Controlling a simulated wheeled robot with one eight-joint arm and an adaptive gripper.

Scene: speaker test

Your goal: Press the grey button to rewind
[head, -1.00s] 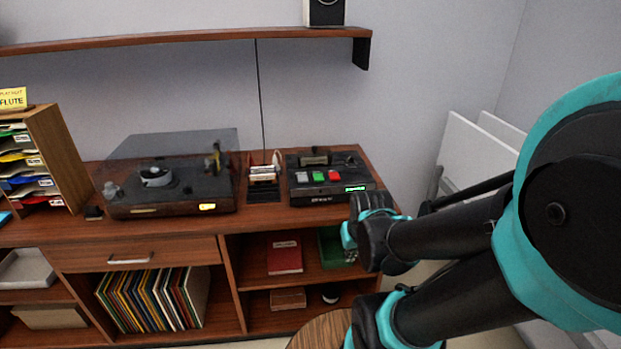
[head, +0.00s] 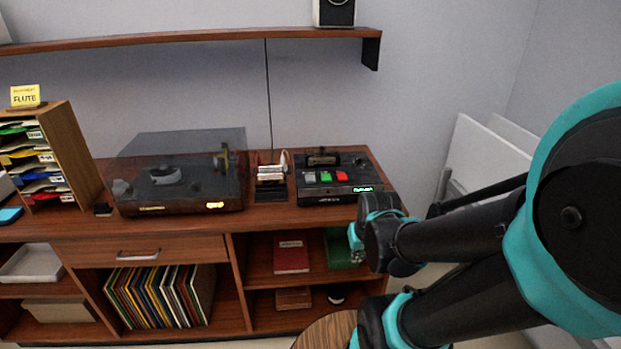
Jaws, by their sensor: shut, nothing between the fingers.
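The grey button (head: 310,177) is the leftmost of three coloured buttons on top of the black tape deck (head: 330,199), at the right end of the wooden cabinet. A green button (head: 325,176) and a red button (head: 341,176) sit to its right. My gripper (head: 356,238) is shut and empty. In the picture it is below and to the right of the buttons, near the cabinet's front right corner, apart from the grey button. Part of the gripper is hidden by its own wrist. A small green-lit display (head: 363,189) shows on the deck's front right; its text is too small to read.
A record player (head: 180,185) with a clear lid stands left of the deck, with a cassette rack (head: 270,180) between them. A wall shelf (head: 200,39) runs above. A round wooden top (head: 325,333) is below my arm. White panels (head: 470,150) lean at right.

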